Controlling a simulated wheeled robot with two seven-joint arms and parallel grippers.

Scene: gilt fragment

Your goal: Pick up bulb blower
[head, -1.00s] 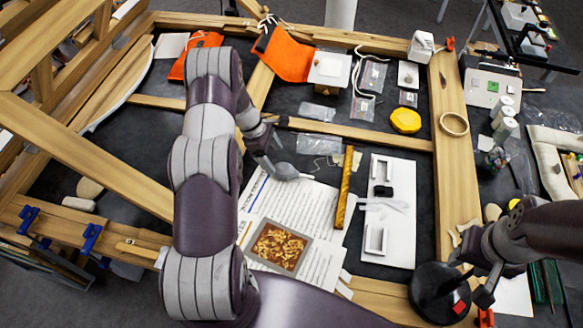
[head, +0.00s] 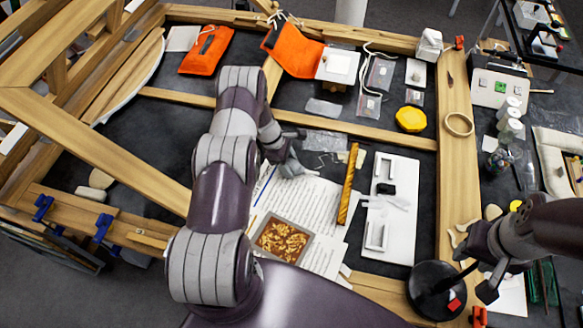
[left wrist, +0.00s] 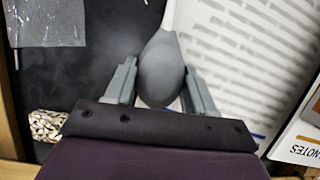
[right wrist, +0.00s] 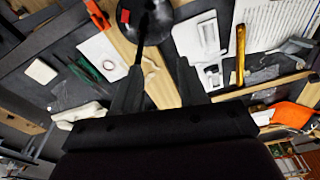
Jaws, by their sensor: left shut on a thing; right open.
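The grey bulb blower (left wrist: 162,72) lies between the two fingers of my left gripper (left wrist: 159,84) in the left wrist view, its narrow end pointing away from the gripper. My left gripper is shut on its rounded body. In the head view the bulb blower (head: 292,168) is at the top edge of the printed sheets, partly hidden by my left gripper (head: 281,157). I cannot tell whether it is clear of the surface. My right gripper (head: 472,276) is open and empty over the frame's right side; its spread fingers also show in the right wrist view (right wrist: 160,72).
Printed sheets (head: 300,203), a tray of gilt fragments (head: 283,243), a gold-brown strip (head: 348,184) and a white board (head: 393,225) lie around the blower. A round black object (head: 436,291) stands near my right gripper. Wooden frame bars (head: 333,128) cross the dark surface.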

